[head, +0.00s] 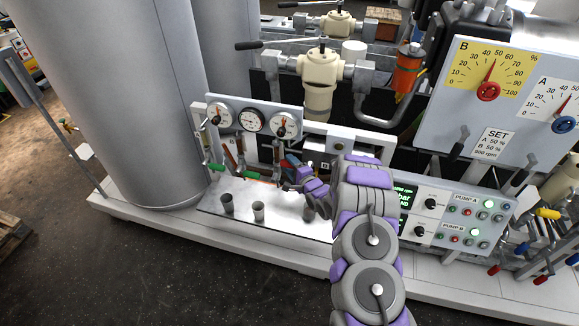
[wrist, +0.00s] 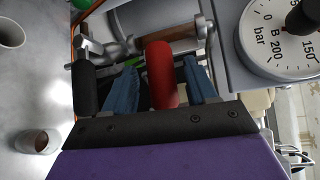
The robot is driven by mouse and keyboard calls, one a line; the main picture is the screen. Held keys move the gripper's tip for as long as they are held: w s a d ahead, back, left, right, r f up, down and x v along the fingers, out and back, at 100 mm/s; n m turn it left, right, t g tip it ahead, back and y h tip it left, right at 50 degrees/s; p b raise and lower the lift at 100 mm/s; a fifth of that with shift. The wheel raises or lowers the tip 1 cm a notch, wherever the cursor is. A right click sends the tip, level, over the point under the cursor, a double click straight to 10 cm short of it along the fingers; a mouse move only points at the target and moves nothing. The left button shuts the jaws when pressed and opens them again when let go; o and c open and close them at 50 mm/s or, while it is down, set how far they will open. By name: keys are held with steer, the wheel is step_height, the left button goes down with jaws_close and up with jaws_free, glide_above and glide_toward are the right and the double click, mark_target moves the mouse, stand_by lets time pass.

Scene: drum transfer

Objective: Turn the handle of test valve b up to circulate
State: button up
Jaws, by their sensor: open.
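A red handle (wrist: 162,75) is in the wrist view, below a metal valve body and pipe (wrist: 180,40). My gripper (wrist: 161,66) is open, with one blue finger on each side of the red handle. I see no clear contact between the fingers and the handle. Gauge B (wrist: 284,42) is close by at the upper right, so this appears to be the handle of test valve b. In the head view my gripper (head: 287,164) is at the small panel, below its right gauge (head: 285,126), and largely hides the handle.
A black handle (wrist: 86,88) is just left of my gripper in the wrist view. Cups (head: 258,211) stand on the metal shelf (head: 235,190) below the gauges. The pump control panel (head: 460,212) is right of my arm. A large grey drum (head: 130,90) stands left.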

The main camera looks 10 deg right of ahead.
steer(key=shift+w+a+f, duration=0.1)
steer(key=shift+w+a, duration=0.15)
steer(key=shift+w, duration=0.3)
steer(key=shift+c, duration=0.2)
jaws_close()
